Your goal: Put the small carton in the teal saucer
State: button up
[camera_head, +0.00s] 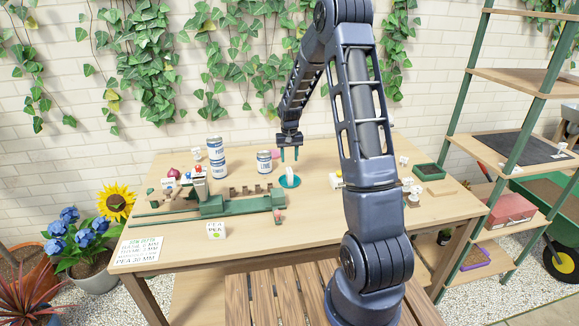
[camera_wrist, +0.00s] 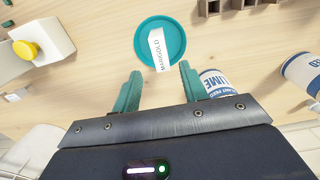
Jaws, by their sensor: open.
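The teal saucer (camera_head: 283,183) is on the table near its middle. It also shows at the top of the wrist view (camera_wrist: 177,27). A small white carton (camera_head: 290,171), lettered MARIGOLD in the wrist view (camera_wrist: 156,47), is in the saucer, its lower end near the rim on the gripper side. My gripper (camera_head: 289,155) is just above and behind the saucer in the head view.
A LIME can (camera_head: 264,162) stands left of the saucer, and its label is close to one finger in the wrist view (camera_wrist: 217,84). Stacked cans (camera_head: 216,158) stand farther left. A green-based rack (camera_head: 212,207) lies in front. A yellow knob (camera_wrist: 25,50) tops a pale block.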

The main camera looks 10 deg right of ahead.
jog(key=s+d+r+t, duration=0.1)
jog(key=s+d+r, duration=0.1)
jog(key=s+r, duration=0.75)
jog(key=s+d+r+t, duration=0.15)
jog(key=s+r, duration=0.45)
jog(key=r, duration=0.6)
jog(key=s+d+r+t, duration=0.1)
jog(key=s+r, duration=0.2)
jog(key=s, duration=0.9)
jog(key=s+d+r+t, duration=0.1)
jog(key=s+d+r, duration=0.1)
jog(key=s, duration=1.1)
jog(key=shift+d+r, duration=0.25)
jog(key=shift+r, duration=0.3)
